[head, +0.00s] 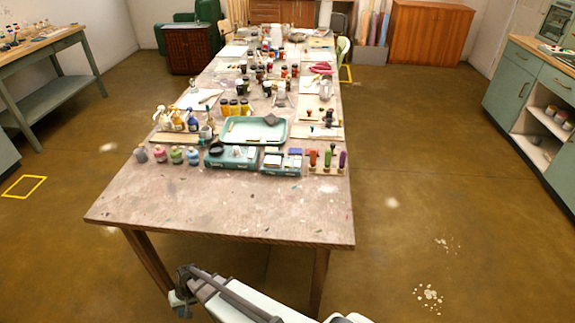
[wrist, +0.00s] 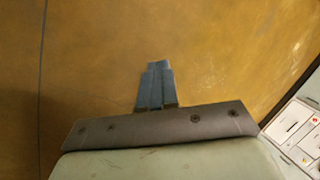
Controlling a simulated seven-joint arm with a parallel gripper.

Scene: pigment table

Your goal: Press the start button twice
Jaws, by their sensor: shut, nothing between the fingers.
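I cannot make out a start button in either view. Two small teal box-shaped things stand on the table (head: 220,205) behind its bare front part: a left one (head: 232,160) with a dark round top part, and a right one (head: 282,168) with a pale top. Any buttons on them are too small to tell. My gripper (wrist: 155,68) is shut and empty in the wrist view, with bare brown floor beyond its fingertips. My arm shows at the bottom of the head view, in front of the table's near edge.
Small colored jars (head: 176,156) stand left of the teal boxes, and a rack of colored-handled tools (head: 327,168) stands right. A teal tray (head: 283,130) lies behind them. Farther back the table is crowded with jars. The table's front part is clear. Green cabinets (head: 520,90) stand at right.

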